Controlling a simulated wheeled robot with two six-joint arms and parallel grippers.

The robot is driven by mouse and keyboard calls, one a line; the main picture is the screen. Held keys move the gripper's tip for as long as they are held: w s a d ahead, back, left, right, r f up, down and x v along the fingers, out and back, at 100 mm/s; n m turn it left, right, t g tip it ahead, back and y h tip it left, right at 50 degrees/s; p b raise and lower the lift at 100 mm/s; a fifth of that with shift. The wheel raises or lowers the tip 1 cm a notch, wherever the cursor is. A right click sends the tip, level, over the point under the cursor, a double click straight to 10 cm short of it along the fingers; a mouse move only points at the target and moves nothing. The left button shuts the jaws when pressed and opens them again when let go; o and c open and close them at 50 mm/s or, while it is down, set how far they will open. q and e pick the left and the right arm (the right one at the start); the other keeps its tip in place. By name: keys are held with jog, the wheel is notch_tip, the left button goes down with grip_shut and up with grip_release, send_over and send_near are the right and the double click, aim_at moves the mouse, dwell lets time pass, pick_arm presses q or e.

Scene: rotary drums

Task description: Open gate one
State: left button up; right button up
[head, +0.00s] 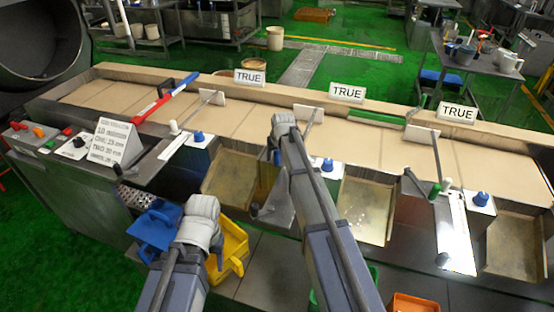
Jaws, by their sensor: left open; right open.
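A long tan conveyor trough (240,122) crosses the view, with several thin rods and white blocks along it. Three white signs reading TRUE stand at its back edge: left (249,77), middle (347,92), right (457,112). White blocks with rods sit at the left (212,97), middle (308,114) and right (421,132). No label shows which is gate one. My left gripper (202,206) is open and empty, in front of the trough above the bins. My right gripper (284,122) is open over the trough, left of the middle block; whether it touches anything is unclear.
A red and blue bar (165,100) crosses the trough at left. A white placard (114,143) with small blurred text stands beside knobs at left. Blue (155,230) and yellow (234,248) bins sit below. Open chutes (364,210) line the front, with blue knobs (327,165) between.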

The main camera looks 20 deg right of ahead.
grip_shut()
dwell(0.4)
dwell(0.9)
